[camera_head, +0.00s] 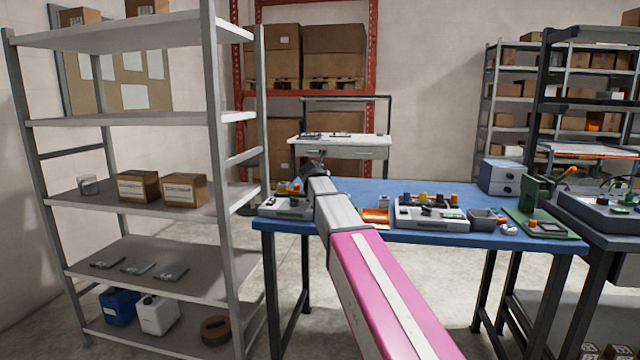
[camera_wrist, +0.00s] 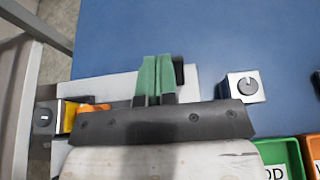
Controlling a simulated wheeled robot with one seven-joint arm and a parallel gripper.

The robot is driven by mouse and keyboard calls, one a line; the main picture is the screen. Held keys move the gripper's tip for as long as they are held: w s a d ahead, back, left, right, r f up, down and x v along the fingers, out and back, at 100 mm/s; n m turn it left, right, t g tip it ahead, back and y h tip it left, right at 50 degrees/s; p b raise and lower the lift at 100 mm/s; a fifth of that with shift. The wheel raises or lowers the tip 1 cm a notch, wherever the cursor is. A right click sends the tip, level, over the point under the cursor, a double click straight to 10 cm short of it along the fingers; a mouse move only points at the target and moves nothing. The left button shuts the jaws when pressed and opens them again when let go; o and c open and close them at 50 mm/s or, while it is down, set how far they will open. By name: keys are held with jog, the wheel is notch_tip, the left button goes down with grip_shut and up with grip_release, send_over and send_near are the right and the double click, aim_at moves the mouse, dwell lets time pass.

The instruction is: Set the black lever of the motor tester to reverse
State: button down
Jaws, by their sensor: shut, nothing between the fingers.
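A light grey device, which looks like the motor tester (camera_head: 288,209), stands at the left end of the blue table. It also shows as a pale panel (camera_wrist: 100,88) in the wrist view. A small black upright part (camera_wrist: 179,72), perhaps the black lever, shows just right of my fingertips; its lower part is hidden and its setting cannot be read. My gripper (camera_wrist: 154,76) has its two green fingers shut together with nothing between them, over the panel. I cannot tell whether they touch the black part. An orange part (camera_wrist: 92,108) and a yellow part (camera_wrist: 68,115) show left of the fingers.
A small box with a round knob (camera_wrist: 243,87) stands right of the panel. Green (camera_wrist: 280,155) and orange bins (camera_wrist: 313,150) lie at lower right. Another grey device (camera_head: 430,215) stands farther right on the blue table (camera_head: 345,186). A grey shelf (camera_head: 150,255) stands close left.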

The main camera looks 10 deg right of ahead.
jog(key=shift+r, duration=0.2)
jog(key=shift+r, duration=0.6)
